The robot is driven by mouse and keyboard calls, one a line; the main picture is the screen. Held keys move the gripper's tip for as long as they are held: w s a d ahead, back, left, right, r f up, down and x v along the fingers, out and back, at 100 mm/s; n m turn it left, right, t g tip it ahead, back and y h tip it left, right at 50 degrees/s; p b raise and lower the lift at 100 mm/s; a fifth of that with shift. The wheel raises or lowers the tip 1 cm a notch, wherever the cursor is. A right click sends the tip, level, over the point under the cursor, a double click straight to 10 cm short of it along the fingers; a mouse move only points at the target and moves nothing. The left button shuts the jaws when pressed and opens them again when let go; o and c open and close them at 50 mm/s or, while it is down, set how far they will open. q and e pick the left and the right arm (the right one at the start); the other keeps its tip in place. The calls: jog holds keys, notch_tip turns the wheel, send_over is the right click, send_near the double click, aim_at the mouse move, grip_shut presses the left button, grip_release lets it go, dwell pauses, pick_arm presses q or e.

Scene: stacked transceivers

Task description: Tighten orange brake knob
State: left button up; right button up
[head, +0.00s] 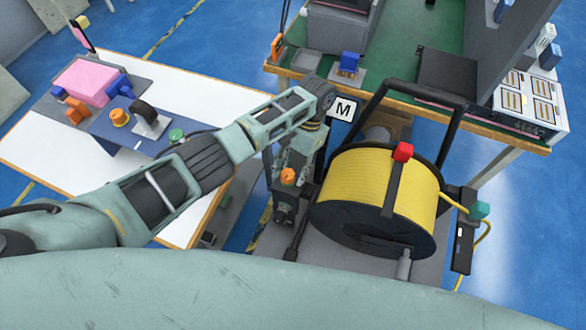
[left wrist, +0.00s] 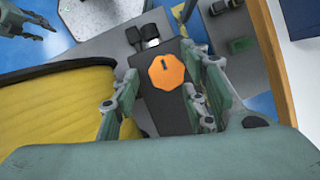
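The orange brake knob (head: 288,176) is on a dark block at the left side of the yellow cable reel (head: 378,190). In the left wrist view the knob (left wrist: 165,72) is an orange, many-sided disc with a small dark mark. My left gripper (left wrist: 160,80) is open, with its fingers on either side of the knob and a gap to each side. In the head view the left gripper (head: 292,158) hangs down from the wrist right at the knob. A teal gripper, seemingly my right one (left wrist: 28,22), shows small at the top left of the left wrist view.
A white table (head: 60,150) with a pink box (head: 85,82) is at left. A green bench (head: 400,75) with equipment is behind. A red block (head: 403,152) tops the reel.

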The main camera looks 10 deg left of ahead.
pick_arm(q)
jog(key=shift+a, duration=0.1)
jog(key=v, duration=1.2)
